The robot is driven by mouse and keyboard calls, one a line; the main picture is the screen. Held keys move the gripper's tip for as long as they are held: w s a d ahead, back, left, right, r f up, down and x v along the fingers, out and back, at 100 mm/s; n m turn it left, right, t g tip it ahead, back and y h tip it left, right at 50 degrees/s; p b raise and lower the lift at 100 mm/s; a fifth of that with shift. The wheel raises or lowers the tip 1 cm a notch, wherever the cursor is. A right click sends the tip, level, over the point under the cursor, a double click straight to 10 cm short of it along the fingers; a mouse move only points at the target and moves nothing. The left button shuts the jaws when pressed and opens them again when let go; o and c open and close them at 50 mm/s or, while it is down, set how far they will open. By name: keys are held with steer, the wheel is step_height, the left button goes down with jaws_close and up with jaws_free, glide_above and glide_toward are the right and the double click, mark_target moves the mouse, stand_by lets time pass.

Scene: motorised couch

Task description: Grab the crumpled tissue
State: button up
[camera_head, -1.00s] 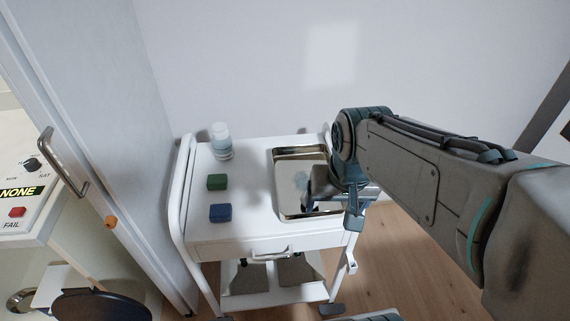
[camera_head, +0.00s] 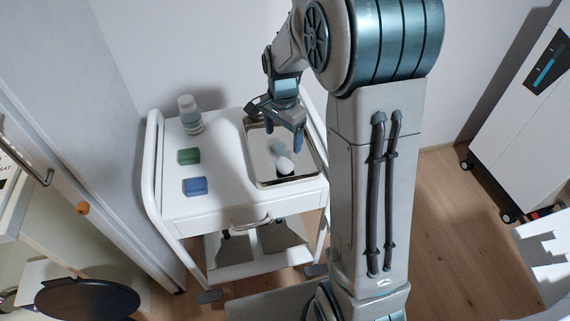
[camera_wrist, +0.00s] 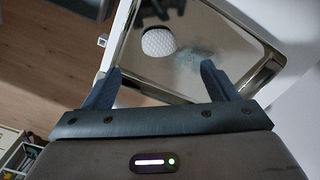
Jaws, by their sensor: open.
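A white, rounded, dimpled lump, which looks like the crumpled tissue (camera_head: 284,165), lies in a shiny metal tray (camera_head: 252,150) on the white trolley. In the wrist view the tissue (camera_wrist: 158,42) shows ahead of the fingers, roughly centred between them, apart from both. My gripper (camera_head: 277,122) is over the back part of the tray, pointing down, open and empty. Its two blue-grey fingers (camera_wrist: 160,73) are spread in the wrist view. A pale bluish smudge (camera_wrist: 200,54) shows on the tray floor beside the tissue; I cannot tell whether it is a stain or a reflection.
A white-capped bottle (camera_head: 190,115), a green block (camera_head: 188,156) and a blue block (camera_head: 195,187) stand on the trolley (camera_head: 215,150) left of the tray. The tray has raised walls. A wall is behind, a door panel at left, and a white cabinet (camera_head: 525,110) at right.

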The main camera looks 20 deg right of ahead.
mark_target(285, 162)
steer(key=f, duration=1.1)
steer(key=shift+d+f, duration=0.1)
steer(key=shift+d, duration=0.1)
steer(key=c, duration=1.1)
